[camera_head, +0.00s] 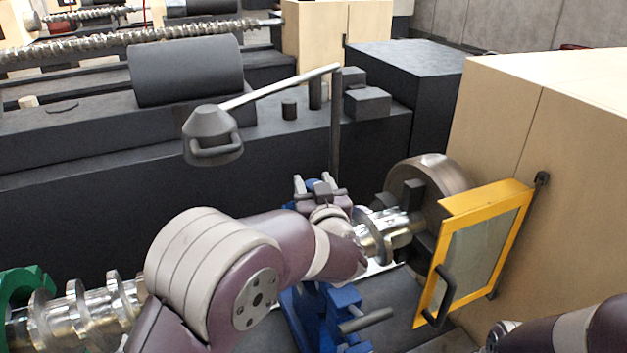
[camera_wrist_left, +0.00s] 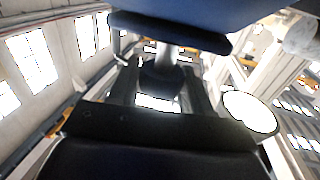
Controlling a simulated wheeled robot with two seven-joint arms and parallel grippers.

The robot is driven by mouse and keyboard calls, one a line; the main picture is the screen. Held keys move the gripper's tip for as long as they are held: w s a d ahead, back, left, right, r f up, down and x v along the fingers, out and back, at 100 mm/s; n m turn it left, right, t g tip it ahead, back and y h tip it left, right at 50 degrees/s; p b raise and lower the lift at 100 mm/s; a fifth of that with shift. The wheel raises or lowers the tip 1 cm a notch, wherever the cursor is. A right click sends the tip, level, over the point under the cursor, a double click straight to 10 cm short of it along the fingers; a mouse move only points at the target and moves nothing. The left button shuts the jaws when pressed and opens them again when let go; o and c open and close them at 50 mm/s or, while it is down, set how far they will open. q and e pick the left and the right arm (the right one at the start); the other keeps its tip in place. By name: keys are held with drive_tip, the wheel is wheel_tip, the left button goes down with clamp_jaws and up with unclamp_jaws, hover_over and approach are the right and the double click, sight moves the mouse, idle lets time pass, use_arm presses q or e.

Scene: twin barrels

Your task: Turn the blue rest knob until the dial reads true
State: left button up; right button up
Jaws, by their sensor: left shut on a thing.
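The blue rest (camera_head: 345,298) stands around the shiny crankshaft (camera_head: 85,305), partly hidden by my left arm. My left gripper (camera_head: 318,187) is at the top of the rest, with blue parts showing beside its fingers. In the left wrist view its two dark fingers (camera_wrist_left: 165,88) are shut on the blue knob (camera_wrist_left: 160,80), below a broad blue part of the rest (camera_wrist_left: 190,15). A white oval face with a dark rim (camera_wrist_left: 248,112) shows at the right there; I cannot tell if it is the dial, and no reading is visible. My right gripper is out of view.
A round chuck (camera_head: 433,178) holds the shaft's right end. A yellow-framed guard (camera_head: 480,245) with a dark handle stands close right of it. A green rest (camera_head: 18,285) is at the far left. A grey lamp-like head (camera_head: 210,128) hangs on an arm behind my left arm.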

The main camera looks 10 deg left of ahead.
use_arm(q)
drive_tip(key=shift+n+g+y+p, duration=0.85)
drive_tip(key=shift+n+y, duration=0.45)
drive_tip(key=shift+y, duration=0.4)
drive_tip(key=shift+n+g+y, duration=0.3)
drive_tip(key=shift+g, duration=0.05)
drive_tip(key=o, duration=1)
drive_tip(key=shift+c, duration=0.2)
